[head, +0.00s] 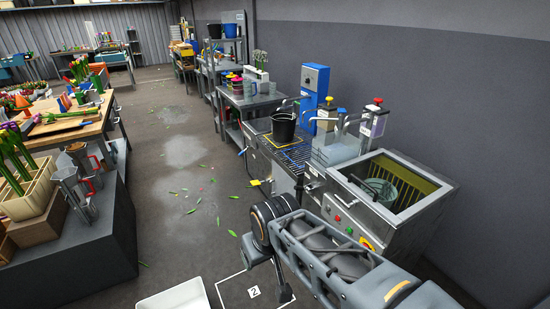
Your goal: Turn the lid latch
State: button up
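A steel machine (408,226) stands at the right with a dark-framed rectangular top. A greenish bucket (382,190) shows inside it, and I cannot tell whether a clear lid covers it. Its front has a red button (338,218), a green button (349,231) and a yellow-rimmed round part (367,243), partly behind my arm. I cannot make out a lid latch for certain. My arm reaches in from the lower right, in front of the machine. My gripper (284,291) seems to be the dark end pointing down above the floor, apart from the machine; its fingers are unclear.
A black bucket (284,127) stands on a grated counter beside the machine, near a blue dispenser (315,86) and pump bottles (374,119). A white bin (175,296) and a floor marking "2" (253,292) lie below. A flower bench (60,128) is left; the aisle between is open, with scattered leaves.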

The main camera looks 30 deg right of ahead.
aim_at(352, 204)
jog(key=z, duration=1.4)
jog(key=k, duration=0.45)
jog(key=u, duration=0.55)
jog(key=i, duration=1.2)
jog(key=u, duration=0.4)
